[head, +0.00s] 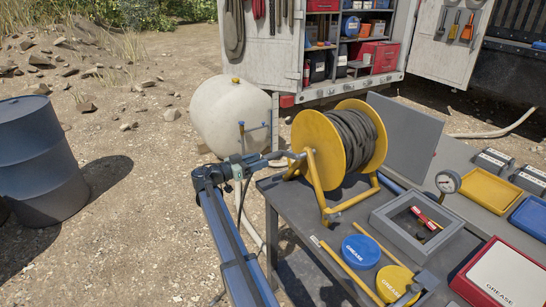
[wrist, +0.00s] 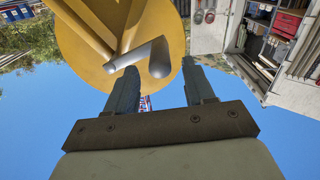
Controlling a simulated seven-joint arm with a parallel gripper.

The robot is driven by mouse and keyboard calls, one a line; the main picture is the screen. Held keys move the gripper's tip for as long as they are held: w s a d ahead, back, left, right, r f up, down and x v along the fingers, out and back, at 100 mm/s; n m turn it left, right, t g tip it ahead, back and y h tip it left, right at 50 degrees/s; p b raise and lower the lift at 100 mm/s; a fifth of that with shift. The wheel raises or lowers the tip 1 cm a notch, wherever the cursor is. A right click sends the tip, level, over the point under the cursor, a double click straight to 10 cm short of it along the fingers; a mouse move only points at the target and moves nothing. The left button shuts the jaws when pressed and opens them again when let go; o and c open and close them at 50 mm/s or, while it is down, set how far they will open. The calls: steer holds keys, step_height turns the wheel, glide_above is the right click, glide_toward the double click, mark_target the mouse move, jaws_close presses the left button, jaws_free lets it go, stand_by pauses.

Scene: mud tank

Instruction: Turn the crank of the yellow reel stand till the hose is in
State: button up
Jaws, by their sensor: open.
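The yellow reel stand (head: 318,178) stands on the grey bench, with dark hose (head: 355,137) wound on its drum between two yellow discs. Its grey crank (head: 287,157) sticks out on the left side. My gripper (head: 262,161) is left of the reel, pointing at the crank. In the wrist view, my gripper (wrist: 158,72) has its two fingers apart, and the grey crank handle (wrist: 160,58) shows between and beyond the fingertips, against the yellow disc (wrist: 80,45). I cannot tell whether a finger touches the handle. The hose's free end is not clear.
The grey bench (head: 290,215) also holds a grey open box (head: 385,220), a blue grease tin (head: 360,251), a yellow grease tin (head: 395,280) and a gauge (head: 447,182). A blue drum (head: 40,155) stands far left. A cream tank (head: 230,115) is behind my arm.

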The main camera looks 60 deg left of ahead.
mark_target(281, 153)
steer(key=shift+w, duration=3.45)
steer(key=shift+c, duration=0.3)
jaws_close()
